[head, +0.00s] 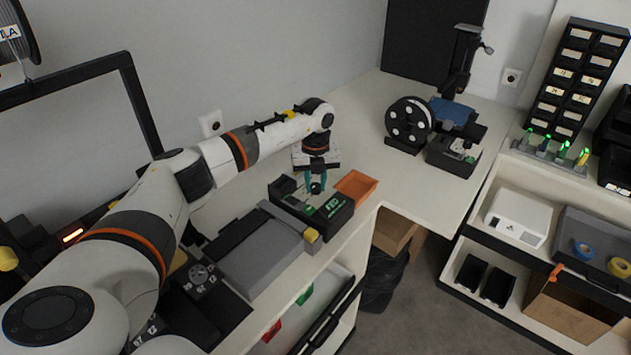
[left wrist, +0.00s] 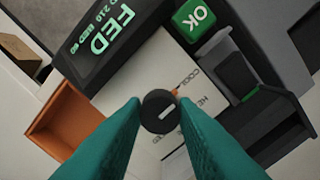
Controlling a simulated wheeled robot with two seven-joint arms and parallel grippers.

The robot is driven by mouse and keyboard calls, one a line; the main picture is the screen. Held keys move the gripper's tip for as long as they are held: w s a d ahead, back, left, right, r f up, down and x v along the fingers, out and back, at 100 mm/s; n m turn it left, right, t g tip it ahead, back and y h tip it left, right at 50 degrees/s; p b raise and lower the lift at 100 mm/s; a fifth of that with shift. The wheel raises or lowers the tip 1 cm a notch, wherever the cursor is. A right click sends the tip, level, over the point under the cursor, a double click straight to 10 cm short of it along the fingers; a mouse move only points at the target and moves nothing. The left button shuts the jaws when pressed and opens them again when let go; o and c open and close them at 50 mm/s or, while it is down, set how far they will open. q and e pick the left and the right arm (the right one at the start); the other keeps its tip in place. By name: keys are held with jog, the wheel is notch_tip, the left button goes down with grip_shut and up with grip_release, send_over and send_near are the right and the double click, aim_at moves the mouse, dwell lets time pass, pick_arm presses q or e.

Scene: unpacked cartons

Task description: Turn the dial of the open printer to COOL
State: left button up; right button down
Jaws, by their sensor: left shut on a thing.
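The dial (left wrist: 157,107) is a round black knob with a short white mark, in the left wrist view. The mark slants toward the right, nearer the partly hidden label starting "HE" than the COOL label (left wrist: 178,80). My left gripper (head: 316,186) reaches down over the black unit with the green FED lettering (head: 334,210). Its teal fingers, also in the left wrist view (left wrist: 158,116), are shut on the dial from both sides. In the head view the dial is small and its mark unreadable. My right gripper is not in view.
An orange tray (head: 356,184) sits right beside the unit. A green OK button (left wrist: 195,18) is close by. A grey flat-topped machine (head: 262,255) stands nearer me. A black spool (head: 410,122) and another printer (head: 455,150) stand farther back; bare tabletop lies between.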

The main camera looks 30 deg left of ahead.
aim_at(316, 185)
pick_arm(q)
jog(key=o, duration=1)
jog(key=shift+r, duration=0.1)
notch_tip(316, 185, up, 12)
jog(key=b, duration=0.3)
